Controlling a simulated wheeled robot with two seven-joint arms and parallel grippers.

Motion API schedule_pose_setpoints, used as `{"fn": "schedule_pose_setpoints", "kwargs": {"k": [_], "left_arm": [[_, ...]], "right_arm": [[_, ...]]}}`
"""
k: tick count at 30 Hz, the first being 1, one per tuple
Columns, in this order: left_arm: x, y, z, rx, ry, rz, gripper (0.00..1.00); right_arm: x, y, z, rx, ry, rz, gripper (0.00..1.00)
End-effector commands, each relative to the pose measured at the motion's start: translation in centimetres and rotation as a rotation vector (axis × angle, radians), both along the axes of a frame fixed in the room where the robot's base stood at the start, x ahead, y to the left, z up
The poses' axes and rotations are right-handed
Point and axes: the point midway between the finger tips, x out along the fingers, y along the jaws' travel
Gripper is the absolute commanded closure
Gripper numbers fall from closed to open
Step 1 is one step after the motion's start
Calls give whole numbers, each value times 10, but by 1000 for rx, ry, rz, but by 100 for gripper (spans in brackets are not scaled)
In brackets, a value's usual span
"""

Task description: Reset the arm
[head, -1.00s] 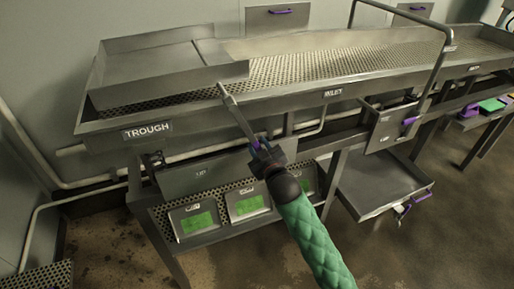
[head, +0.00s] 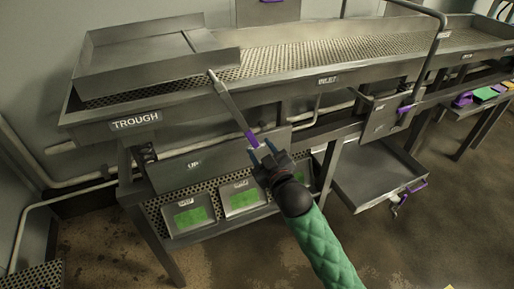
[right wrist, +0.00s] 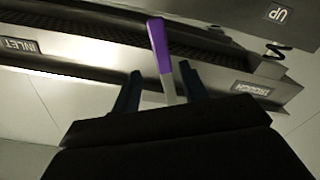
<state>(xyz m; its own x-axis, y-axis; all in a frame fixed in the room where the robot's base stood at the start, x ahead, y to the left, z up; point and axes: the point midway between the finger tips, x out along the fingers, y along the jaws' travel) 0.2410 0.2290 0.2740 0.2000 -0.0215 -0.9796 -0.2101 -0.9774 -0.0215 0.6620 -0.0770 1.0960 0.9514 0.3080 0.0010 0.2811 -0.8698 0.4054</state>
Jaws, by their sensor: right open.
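My right gripper (head: 261,148) is open, at the end of my green-sleeved arm, in front of the trough. A metal lever with a purple grip (head: 251,139) slants down from the trough's front edge toward it. In the right wrist view the purple grip (right wrist: 159,45) stands beyond the open fingertips (right wrist: 161,76). Its pale lower part lies between the fingers in the picture; contact is not visible. My left gripper is not in view.
The long steel trough (head: 270,95) runs across the back. Below it are an "UP" panel (head: 190,165) and several green-screened boxes (head: 190,217). An open drawer (head: 370,185) with a purple handle juts out at right. The floor (head: 420,250) at front right is clear.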

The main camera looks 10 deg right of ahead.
Motion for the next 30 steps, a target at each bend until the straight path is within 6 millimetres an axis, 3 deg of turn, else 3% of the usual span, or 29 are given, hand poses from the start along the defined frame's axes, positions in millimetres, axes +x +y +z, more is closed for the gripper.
{"fn": "schedule_pose_setpoints", "kwargs": {"k": [17, 21, 26, 30], "left_arm": [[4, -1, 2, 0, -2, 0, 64], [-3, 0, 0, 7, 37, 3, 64], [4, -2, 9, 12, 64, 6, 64], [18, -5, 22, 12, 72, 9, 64]], "right_arm": [[-5, -1, 1, 2, 1, 0, 56], [-4, -2, -5, 23, 35, -5, 56], [15, -7, -61, 22, 156, -27, 56], [35, -21, -131, 13, 287, -67, 56]]}}
